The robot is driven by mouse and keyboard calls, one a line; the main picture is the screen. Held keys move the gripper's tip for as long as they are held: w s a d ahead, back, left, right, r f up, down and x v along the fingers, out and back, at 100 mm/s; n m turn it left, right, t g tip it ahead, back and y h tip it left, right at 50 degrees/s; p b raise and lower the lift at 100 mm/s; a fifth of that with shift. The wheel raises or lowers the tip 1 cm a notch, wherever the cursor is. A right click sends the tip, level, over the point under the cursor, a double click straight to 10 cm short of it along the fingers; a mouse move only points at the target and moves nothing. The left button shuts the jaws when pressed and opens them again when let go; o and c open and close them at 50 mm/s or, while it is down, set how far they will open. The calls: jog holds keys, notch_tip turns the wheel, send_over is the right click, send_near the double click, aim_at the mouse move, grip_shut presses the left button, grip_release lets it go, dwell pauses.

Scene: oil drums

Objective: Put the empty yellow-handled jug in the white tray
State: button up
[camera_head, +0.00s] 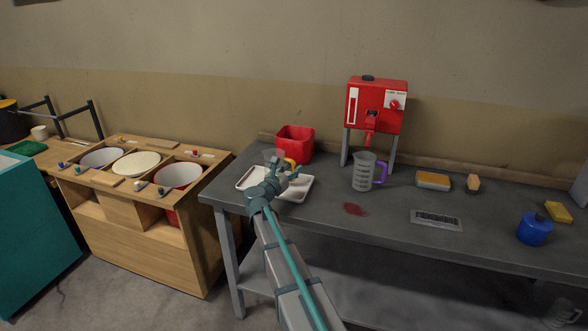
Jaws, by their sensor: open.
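The white tray (303,190) lies on the dark workbench near its left end. A jug with a yellow handle (290,162) shows just beyond my gripper, over the tray's far part; its clear body (270,154) is mostly hidden. I cannot tell whether its base rests on the tray, nor see inside it. My gripper (287,167) is open in front of the jug, close to the handle. Whether the fingers touch the handle is unclear.
A purple-handled measuring jug (364,172) stands right of the tray, by a red dispenser (376,106). A red bin (295,144) stands behind the tray. A red spill (355,209), a grate (436,220), sponges (433,180) and a blue can (534,229) lie further right.

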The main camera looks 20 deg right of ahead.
jog(key=b+v, duration=0.1)
jog(key=v, duration=0.9)
jog(key=shift+s+a+b, duration=0.1)
jog(key=shift+b, duration=0.25)
